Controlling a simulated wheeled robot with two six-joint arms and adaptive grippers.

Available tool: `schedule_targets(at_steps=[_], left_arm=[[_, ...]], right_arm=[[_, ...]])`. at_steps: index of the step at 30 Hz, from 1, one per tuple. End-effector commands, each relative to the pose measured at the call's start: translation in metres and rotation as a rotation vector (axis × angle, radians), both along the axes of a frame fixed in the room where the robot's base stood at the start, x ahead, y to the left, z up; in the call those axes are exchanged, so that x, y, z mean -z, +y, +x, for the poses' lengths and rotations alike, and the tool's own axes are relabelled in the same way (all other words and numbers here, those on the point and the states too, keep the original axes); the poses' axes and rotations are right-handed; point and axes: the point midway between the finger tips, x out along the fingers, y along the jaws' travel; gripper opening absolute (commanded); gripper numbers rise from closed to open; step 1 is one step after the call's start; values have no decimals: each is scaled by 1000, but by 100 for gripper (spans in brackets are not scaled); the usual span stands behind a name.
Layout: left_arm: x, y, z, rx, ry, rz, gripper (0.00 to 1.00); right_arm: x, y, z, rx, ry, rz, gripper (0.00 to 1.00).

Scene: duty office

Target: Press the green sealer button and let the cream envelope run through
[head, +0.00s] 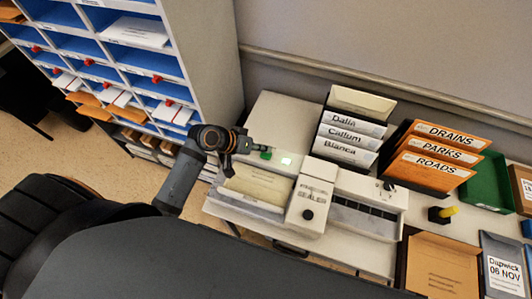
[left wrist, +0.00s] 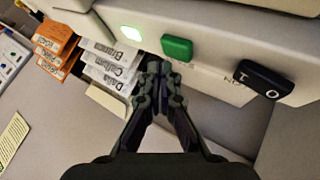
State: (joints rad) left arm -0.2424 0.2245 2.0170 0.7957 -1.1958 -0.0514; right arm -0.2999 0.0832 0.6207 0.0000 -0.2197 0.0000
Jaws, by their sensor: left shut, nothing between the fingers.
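The sealer (head: 312,200) is a pale machine on the bench. The cream envelope (head: 262,182) lies flat on its left side, partly covered by my left arm. The green button (head: 266,155) is on the sealer's back strip, beside a lit green lamp (head: 287,161). In the left wrist view, the button (left wrist: 177,47) sits between the lit lamp (left wrist: 131,34) and a black switch (left wrist: 263,79). My left gripper (head: 248,146) is shut and empty, its tips close to the button; it also shows in the left wrist view (left wrist: 160,68). I cannot tell whether they touch. My right gripper is not in view.
Name-labelled white folders (head: 346,136) stand behind the sealer, and orange folders (head: 436,158) stand to the right with a green tray (head: 487,182). A blue-lined pigeonhole rack (head: 135,65) is at the left. A yellow-topped stamp (head: 441,214) stands right of the sealer.

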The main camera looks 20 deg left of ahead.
Motion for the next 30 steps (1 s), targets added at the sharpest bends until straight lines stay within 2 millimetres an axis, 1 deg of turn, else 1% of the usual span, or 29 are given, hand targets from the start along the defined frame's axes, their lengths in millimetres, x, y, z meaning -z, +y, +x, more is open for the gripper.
schedule_targets(at_steps=[12,19,30], left_arm=[[1,0,0,0,0,0,0],[8,0,0,-1,-1,0,0],[9,0,0,0,0,0,0]], right_arm=[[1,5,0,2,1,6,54],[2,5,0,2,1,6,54],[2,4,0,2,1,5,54]])
